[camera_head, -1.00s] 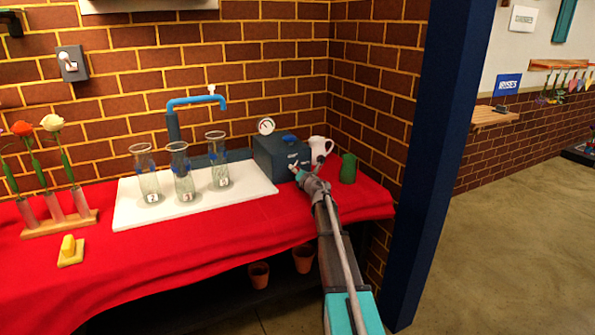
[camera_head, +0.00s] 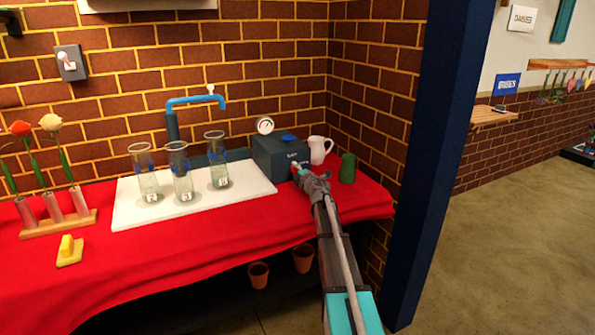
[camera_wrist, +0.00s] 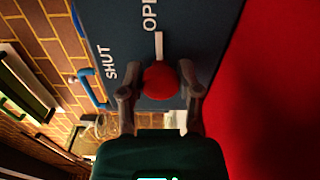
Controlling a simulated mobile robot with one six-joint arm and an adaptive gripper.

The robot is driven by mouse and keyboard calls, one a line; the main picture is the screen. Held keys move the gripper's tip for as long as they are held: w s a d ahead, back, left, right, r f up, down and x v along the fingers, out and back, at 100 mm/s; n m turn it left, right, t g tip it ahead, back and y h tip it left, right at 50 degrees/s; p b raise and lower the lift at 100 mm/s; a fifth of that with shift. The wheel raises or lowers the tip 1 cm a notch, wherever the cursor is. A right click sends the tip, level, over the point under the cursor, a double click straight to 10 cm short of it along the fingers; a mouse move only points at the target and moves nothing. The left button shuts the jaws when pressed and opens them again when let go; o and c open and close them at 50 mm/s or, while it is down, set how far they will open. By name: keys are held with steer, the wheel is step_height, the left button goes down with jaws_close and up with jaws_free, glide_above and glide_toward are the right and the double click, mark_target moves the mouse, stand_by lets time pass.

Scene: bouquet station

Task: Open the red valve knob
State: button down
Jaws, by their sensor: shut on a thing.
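The red valve knob (camera_wrist: 160,82) is on the face of a dark blue-grey box (camera_head: 280,152). In the wrist view the face carries the words SHUT and OPEN, and a white pointer mark rises from the knob toward OPEN. My gripper (camera_wrist: 160,90) is shut on the knob, one finger on each side of it. In the head view my gripper (camera_head: 299,172) is at the front of the box and hides most of the knob.
A white pitcher (camera_head: 320,150) and a green jug (camera_head: 348,168) stand close right of the box. A gauge (camera_head: 265,126) is above it. Glass vases (camera_head: 181,175) stand on a white tray (camera_head: 130,215) under a blue tap (camera_head: 197,101). A dark blue post (camera_head: 435,150) stands at right.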

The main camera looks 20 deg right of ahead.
steer(key=shift+m, duration=0.6)
steer(key=shift+c, duration=1.5)
jaws_free()
steer(key=s, duration=1.2)
steer(key=shift+d, duration=0.25)
